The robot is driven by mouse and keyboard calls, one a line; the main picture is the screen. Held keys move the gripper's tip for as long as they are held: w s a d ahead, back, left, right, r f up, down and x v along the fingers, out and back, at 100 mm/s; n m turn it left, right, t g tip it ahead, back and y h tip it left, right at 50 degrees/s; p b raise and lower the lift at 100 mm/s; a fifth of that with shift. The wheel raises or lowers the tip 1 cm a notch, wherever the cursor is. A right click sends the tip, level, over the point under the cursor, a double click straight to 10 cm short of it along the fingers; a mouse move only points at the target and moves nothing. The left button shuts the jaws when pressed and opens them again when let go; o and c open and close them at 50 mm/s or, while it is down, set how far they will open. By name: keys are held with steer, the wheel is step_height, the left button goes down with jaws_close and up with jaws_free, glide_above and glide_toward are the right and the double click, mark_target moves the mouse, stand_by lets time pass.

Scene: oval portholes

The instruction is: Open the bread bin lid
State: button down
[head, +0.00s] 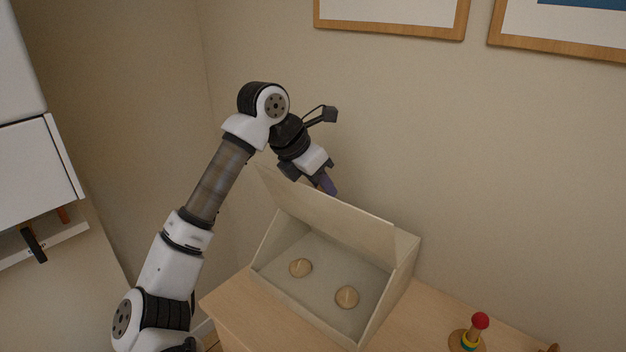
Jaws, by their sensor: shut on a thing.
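The cream bread bin (405,271) stands on the wooden cabinet. Its lid (335,219) is raised, tilted up and back, so the inside shows. Two round bread rolls lie on the bin's floor, one on the left (300,267) and one on the right (347,296). My gripper (326,186) is at the upper edge of the lid, toward its left part, pointing down. It is shut on the lid, though the fingertips are partly hidden and the exact contact is hard to see.
The wooden cabinet top (238,308) has free room left of the bin. A stacking toy with a red ball on top (478,322) stands right of the bin. Framed pictures (395,30) hang on the wall behind. A white drawer unit (40,165) is at the left.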

steer(key=shift+w, duration=0.2)
steer(key=shift+a, duration=0.1)
steer(key=c, duration=1.1)
jaws_free()
steer(key=shift+f, duration=0.1)
steer(key=b+v, duration=0.3)
steer(key=v, duration=1.1)
steer(key=shift+w, duration=0.1)
